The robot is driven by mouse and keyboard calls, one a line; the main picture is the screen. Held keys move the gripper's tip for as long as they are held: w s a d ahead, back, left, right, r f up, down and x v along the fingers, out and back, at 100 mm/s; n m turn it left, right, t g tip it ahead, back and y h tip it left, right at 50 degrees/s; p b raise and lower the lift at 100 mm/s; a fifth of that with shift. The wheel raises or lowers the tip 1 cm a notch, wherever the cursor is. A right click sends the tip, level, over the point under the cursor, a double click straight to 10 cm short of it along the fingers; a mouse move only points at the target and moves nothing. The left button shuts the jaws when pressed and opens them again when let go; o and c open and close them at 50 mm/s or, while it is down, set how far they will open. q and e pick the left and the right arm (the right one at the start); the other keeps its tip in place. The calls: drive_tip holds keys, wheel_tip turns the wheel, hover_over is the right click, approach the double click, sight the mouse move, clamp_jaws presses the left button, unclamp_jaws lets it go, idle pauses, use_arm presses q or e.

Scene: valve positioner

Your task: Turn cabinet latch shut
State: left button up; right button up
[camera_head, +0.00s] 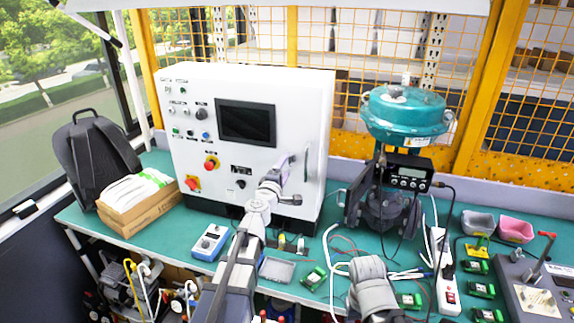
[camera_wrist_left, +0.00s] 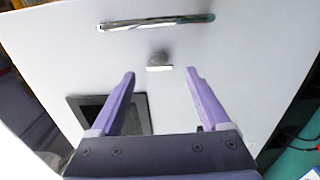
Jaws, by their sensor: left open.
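The white cabinet (camera_head: 225,90) stands on the green bench, with a screen and buttons on its front. The latch (camera_wrist_left: 159,61), a small grey knob with a pale crossbar, sits on this panel. My left gripper (camera_head: 298,165) is at the cabinet's right side. In the left wrist view its two purple fingers (camera_wrist_left: 160,73) are apart and empty, with the latch between and just beyond the tips. The latch is hard to make out in the head view.
A teal valve actuator (camera_head: 405,112) stands right of the cabinet. Cables and green terminal blocks (camera_head: 315,278) lie on the bench.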

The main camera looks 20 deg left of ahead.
use_arm(q)
drive_tip(key=s, duration=0.5)
drive_tip(key=shift+w, duration=0.1)
drive_tip(key=s+d+f+m+g+h, duration=0.6)
drive_tip(key=s+d+f+m+g, duration=0.2)
drive_tip(key=d+f+m, duration=0.5)
drive_tip(key=s+a+f+m+g+y, duration=0.2)
drive_tip(key=s+a+f+g+y, duration=0.15)
drive_tip(key=s, duration=0.35)
drive_tip(key=s+a+f+m+g+y, duration=0.2)
drive_tip(key=s+f+m+g+y, duration=0.1)
drive_tip(key=s+f+g, duration=0.3)
drive_tip(key=s+d+m+y, duration=0.1)
drive_tip(key=s+d+m, duration=0.2)
drive_tip(key=s+d, duration=0.4)
drive_tip(key=d, duration=0.2)
drive_tip(key=shift+s+d+r+m+g, duration=0.3)
drive_tip(key=shift+s+d+g, duration=0.05)
